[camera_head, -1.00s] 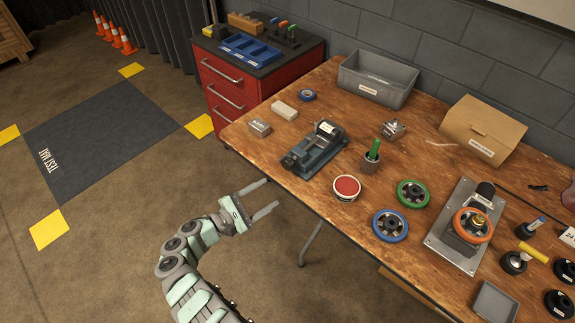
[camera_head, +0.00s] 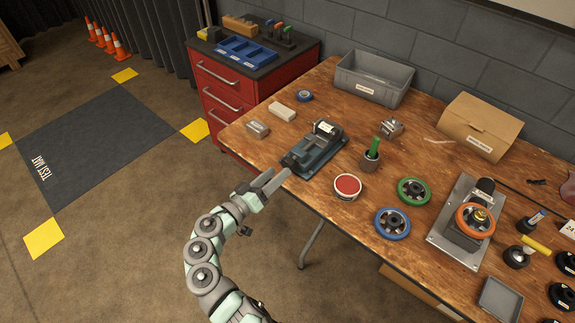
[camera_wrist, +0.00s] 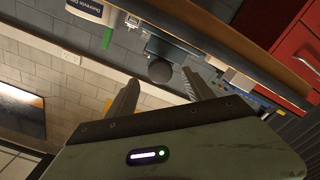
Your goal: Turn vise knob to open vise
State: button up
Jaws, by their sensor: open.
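The vise (camera_head: 318,146) is a dark blue-grey block on the wooden table near its left front edge. Its dark round knob (camera_head: 291,160) faces the table's front edge. In the wrist view the knob (camera_wrist: 160,71) shows as a dark disc in front of the vise body (camera_wrist: 172,49). My gripper (camera_head: 279,178) is at the table's front edge, close to the knob. Its two fingers are apart in the wrist view (camera_wrist: 160,88), with the knob beyond and between their tips. Nothing is held. Contact with the knob cannot be told.
A red-lidded round tin (camera_head: 347,186), a cup with a green item (camera_head: 371,155) and a blue handwheel (camera_head: 391,223) stand to the right of the vise. Small blocks (camera_head: 282,111) lie behind left. A red drawer cabinet (camera_head: 240,95) adjoins the table.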

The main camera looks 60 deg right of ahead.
aim_at(285, 166)
jog(key=x, duration=0.5)
jog(key=shift+d+b, duration=0.35)
jog(key=shift+b, duration=0.05)
jog(key=shift+c, duration=0.4)
grip_shut()
jog(key=shift+n, duration=0.3)
jog(key=n+p, duration=0.2)
jog(key=n, duration=0.2)
jog(key=shift+r+p, duration=0.15)
jog(key=shift+p, duration=0.2)
jog(key=n+p, duration=0.2)
jog(key=n, duration=0.3)
jog(key=shift+s+n, duration=0.1)
jog(key=shift+n, duration=0.2)
